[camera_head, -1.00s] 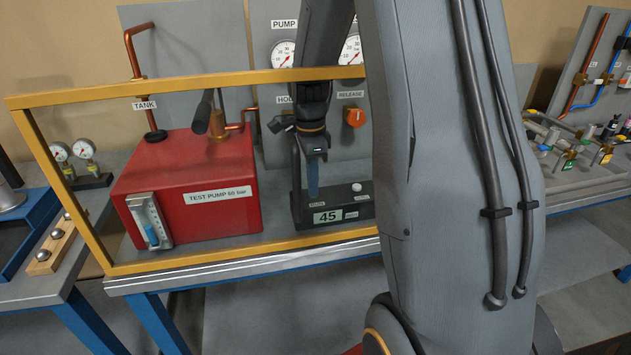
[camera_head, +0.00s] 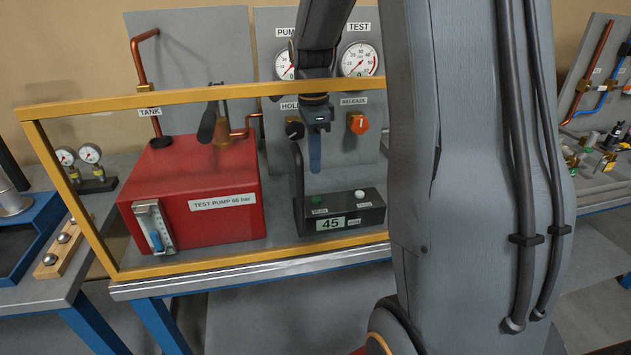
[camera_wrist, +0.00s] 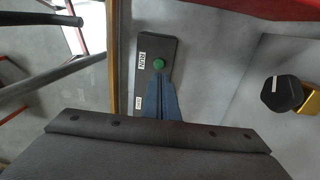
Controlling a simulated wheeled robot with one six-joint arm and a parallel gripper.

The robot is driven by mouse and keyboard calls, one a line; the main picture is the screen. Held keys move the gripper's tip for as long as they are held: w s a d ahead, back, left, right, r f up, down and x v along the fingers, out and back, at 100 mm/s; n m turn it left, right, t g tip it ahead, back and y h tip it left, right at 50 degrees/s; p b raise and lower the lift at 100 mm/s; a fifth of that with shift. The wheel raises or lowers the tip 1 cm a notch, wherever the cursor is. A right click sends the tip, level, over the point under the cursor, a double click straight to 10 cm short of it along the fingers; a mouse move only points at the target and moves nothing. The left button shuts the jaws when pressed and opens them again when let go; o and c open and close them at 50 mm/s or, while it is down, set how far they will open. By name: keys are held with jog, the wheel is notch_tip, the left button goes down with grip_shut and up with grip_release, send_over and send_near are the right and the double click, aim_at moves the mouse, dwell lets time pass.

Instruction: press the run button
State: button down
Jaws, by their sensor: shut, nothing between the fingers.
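The dark control box (camera_head: 371,217) stands on the bench behind the yellow-framed guard and shows 45 on its display. Its green run button (camera_head: 319,198) is on the top left, and a white button (camera_head: 360,194) is on the top right. My gripper (camera_head: 315,170) is shut and empty, pointing down above the green button with a clear gap in the head view. In the wrist view, the green button (camera_wrist: 158,63) shows just beyond the blue fingertips (camera_wrist: 160,74), beside its RUN label. Whether the button is pushed in cannot be told.
The yellow guard frame (camera_head: 200,95) runs in front of the box. A red test pump tank (camera_head: 215,170) stands left of it. A panel behind has gauges, a dark hold knob (camera_head: 294,130) and an orange release knob (camera_head: 357,123).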

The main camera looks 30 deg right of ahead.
jog(key=shift+w+r+b, duration=0.15)
jog(key=shift+r+b, duration=0.3)
jog(key=shift+r, duration=1.95)
